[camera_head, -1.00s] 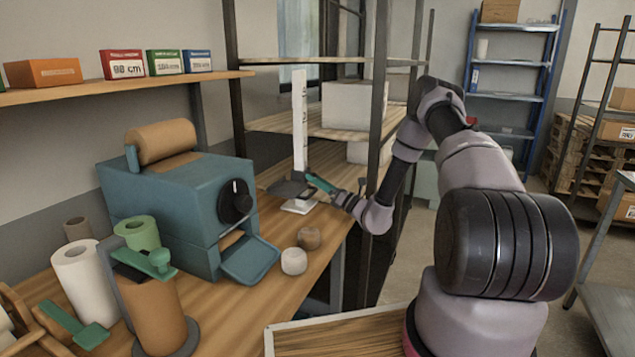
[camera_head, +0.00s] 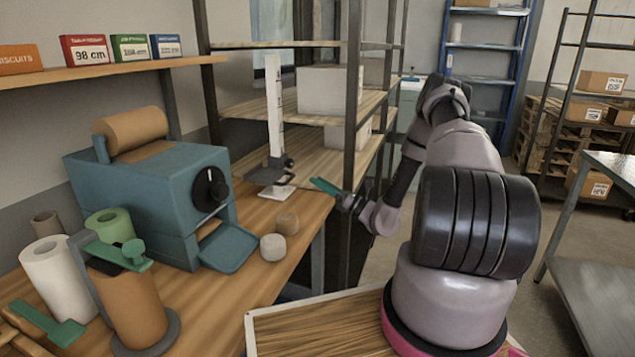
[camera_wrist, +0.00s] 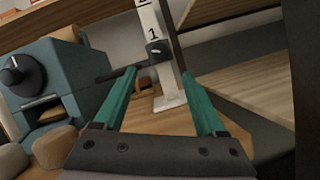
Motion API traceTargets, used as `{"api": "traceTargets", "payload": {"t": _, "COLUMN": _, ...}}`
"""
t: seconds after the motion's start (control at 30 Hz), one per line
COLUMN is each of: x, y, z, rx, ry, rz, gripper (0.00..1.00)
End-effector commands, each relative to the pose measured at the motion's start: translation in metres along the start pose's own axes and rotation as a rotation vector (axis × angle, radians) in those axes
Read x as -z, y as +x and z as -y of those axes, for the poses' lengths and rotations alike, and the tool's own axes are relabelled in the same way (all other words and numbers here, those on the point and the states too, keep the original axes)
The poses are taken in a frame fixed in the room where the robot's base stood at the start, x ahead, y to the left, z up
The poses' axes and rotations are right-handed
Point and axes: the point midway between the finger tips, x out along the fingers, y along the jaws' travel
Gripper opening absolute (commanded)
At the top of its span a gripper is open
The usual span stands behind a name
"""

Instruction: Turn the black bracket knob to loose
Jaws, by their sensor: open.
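The black bracket (camera_head: 268,175) is on a white upright post (camera_head: 274,110) with a white base, at the table's far end. Its black knob (camera_head: 288,163) sticks out on the right side of the post. In the wrist view the knob (camera_wrist: 157,50) shows beyond the fingertips, with a pale mark on its face and the bracket arm reaching left. My gripper (camera_head: 322,185) has green fingers and is to the right of the post, apart from the knob. In the wrist view the gripper (camera_wrist: 159,73) is open and empty, its fingers spread below the knob.
A teal machine (camera_head: 160,200) with its own black dial (camera_head: 210,189) stands left of the post. Two small round blocks (camera_head: 273,246) lie in front. A shelf rack with a dark upright (camera_head: 352,100) stands close behind my gripper.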

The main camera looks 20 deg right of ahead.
Motion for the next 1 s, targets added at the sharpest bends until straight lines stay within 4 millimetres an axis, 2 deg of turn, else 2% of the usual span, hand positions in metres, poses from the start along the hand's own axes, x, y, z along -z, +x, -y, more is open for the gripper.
{"api": "traceTargets", "payload": {"t": 0.13, "x": -0.001, "y": 0.001, "z": 0.0, "rx": -0.001, "ry": -0.001, "rz": -0.002, "gripper": 0.72}}
{"api": "traceTargets", "payload": {"t": 0.23, "x": -0.009, "y": 0.005, "z": -0.002, "rx": -0.015, "ry": -0.007, "rz": -0.04, "gripper": 0.72}}
{"api": "traceTargets", "payload": {"t": 0.4, "x": -0.033, "y": 0.016, "z": -0.005, "rx": -0.039, "ry": -0.013, "rz": -0.219, "gripper": 0.72}}
{"api": "traceTargets", "payload": {"t": 0.6, "x": -0.047, "y": 0.018, "z": -0.004, "rx": -0.006, "ry": -0.003, "rz": -0.375, "gripper": 0.72}}
{"api": "traceTargets", "payload": {"t": 0.77, "x": -0.042, "y": 0.029, "z": -0.004, "rx": -0.001, "ry": 0.001, "rz": -0.395, "gripper": 0.72}}
{"api": "traceTargets", "payload": {"t": 1.0, "x": -0.025, "y": 0.071, "z": -0.004, "rx": -0.003, "ry": 0.002, "rz": -0.394, "gripper": 0.72}}
